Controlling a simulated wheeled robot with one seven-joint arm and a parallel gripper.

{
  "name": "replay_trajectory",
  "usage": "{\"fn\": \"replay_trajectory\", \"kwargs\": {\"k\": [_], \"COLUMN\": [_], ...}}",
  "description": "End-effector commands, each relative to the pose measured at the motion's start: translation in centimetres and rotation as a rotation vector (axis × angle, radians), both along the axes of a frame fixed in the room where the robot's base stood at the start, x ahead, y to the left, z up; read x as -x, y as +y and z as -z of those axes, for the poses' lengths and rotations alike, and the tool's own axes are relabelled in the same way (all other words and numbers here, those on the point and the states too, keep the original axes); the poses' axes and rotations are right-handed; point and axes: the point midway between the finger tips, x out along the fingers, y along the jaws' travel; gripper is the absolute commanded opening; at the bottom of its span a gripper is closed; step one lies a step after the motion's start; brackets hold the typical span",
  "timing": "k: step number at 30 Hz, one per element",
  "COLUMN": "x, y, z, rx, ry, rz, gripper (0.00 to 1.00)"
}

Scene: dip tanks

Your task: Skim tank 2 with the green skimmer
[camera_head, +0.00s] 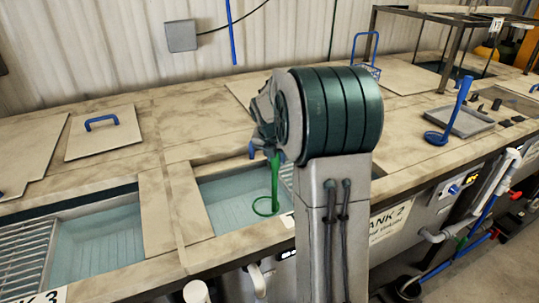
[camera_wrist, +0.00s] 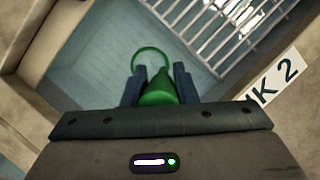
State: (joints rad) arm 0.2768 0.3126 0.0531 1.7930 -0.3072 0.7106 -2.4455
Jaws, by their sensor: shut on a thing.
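The green skimmer (camera_head: 275,185) hangs from my gripper (camera_head: 262,150) in the head view, its handle upright and its ring low over the open bath of tank 2 (camera_head: 225,205). In the wrist view my gripper (camera_wrist: 160,88) is shut on the skimmer's green handle (camera_wrist: 158,92), with the ring (camera_wrist: 150,60) beyond the fingertips. I cannot tell whether the ring touches the liquid. The tank 2 label (camera_head: 390,222) shows on the front panel. My arm hides the right part of the tank opening.
Tank 3, with a metal grate (camera_head: 22,262), is open at the left. A lid with a blue handle (camera_head: 102,123) lies behind it. A blue ladle (camera_head: 450,115) and a grey tray (camera_head: 472,122) are at the right. The tank's rims surround the skimmer.

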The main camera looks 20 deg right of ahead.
Motion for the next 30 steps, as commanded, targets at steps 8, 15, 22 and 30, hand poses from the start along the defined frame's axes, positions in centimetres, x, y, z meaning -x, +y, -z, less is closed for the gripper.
{"fn": "replay_trajectory", "kwargs": {"k": [8, 15, 22, 30], "x": [0.3, 1.1, 1.9, 2.7], "y": [0.9, 2.8, 4.7, 6.9], "z": [-0.1, -0.1, -0.1, -0.1], "rx": [0.001, 0.000, 0.001, 0.001], "ry": [-0.003, -0.004, -0.002, -0.003], "rz": [-0.004, -0.003, -0.004, -0.004], "gripper": [0.00, 0.00, 0.00, 0.00]}}
